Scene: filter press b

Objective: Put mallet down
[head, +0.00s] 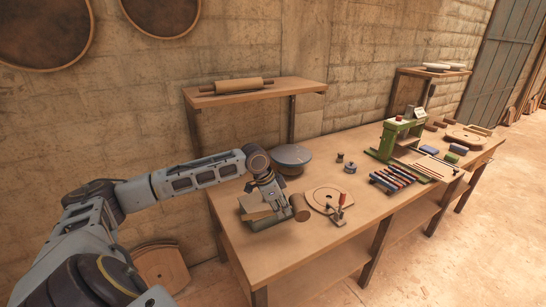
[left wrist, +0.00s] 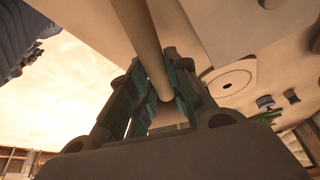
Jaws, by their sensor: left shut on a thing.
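My left gripper (head: 277,201) is low over the near left part of the workbench (head: 290,253). It is shut on the handle of the mallet. In the head view the mallet's brown round head (head: 301,208) shows just right of the gripper, and the handle is mostly hidden by the fingers. In the left wrist view the pale mallet handle (left wrist: 138,28) runs between the two fingers of my left gripper (left wrist: 163,105). I cannot tell whether the mallet touches the bench. My right gripper is not in view.
A wooden block (head: 253,206) lies beside the gripper on its left. A round board with a red-handled clamp (head: 340,207) is close on the right. A grey round lidded thing (head: 291,157) stands behind. The bench's front strip is clear. A green press (head: 388,138) stands farther right.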

